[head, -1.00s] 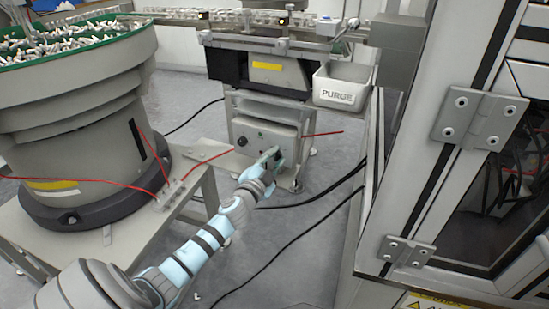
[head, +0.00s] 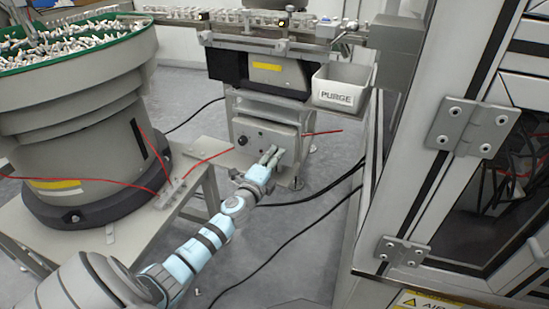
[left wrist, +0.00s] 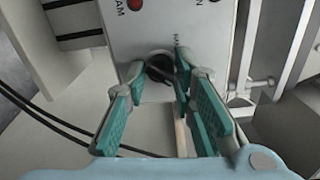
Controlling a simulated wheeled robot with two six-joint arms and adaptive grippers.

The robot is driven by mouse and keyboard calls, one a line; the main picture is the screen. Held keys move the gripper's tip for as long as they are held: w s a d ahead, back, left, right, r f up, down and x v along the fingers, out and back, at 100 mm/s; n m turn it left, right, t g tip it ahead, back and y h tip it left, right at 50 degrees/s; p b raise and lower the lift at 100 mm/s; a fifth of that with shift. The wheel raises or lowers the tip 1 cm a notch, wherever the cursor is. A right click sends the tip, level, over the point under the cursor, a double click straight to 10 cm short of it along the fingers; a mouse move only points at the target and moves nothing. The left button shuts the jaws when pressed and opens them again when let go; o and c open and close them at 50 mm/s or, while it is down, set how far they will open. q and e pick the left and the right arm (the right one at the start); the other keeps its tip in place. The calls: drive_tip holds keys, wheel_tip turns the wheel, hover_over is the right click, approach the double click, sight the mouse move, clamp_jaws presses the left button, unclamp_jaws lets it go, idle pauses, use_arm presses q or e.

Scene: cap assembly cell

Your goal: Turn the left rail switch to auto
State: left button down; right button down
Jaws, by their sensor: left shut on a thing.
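The grey control box (head: 285,131) stands under the rail feeder, with a black knob (head: 242,141) on its left side. In the left wrist view, the dark round rail switch (left wrist: 159,66) sits on the panel between the teal-padded fingertips of the left gripper (left wrist: 158,74). The gripper is shut on the switch, whose body is partly hidden by the fingers. Lettering beside it is too small and tilted to read surely. My right gripper is not in view.
The bowl feeder (head: 80,120) with white parts stands at left on a bench (head: 125,225). The purge bin (head: 342,88) hangs above right of the box. A framed cabinet (head: 400,190) fills the right. Red and black cables cross near the arm.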

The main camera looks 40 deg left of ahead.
use_arm(q)
drive_tip(key=shift+m, duration=0.4)
drive_tip(key=c, duration=1.4)
unclamp_jaws()
drive_tip(key=shift+o, duration=0.2)
drive_tip(key=v, duration=1.2)
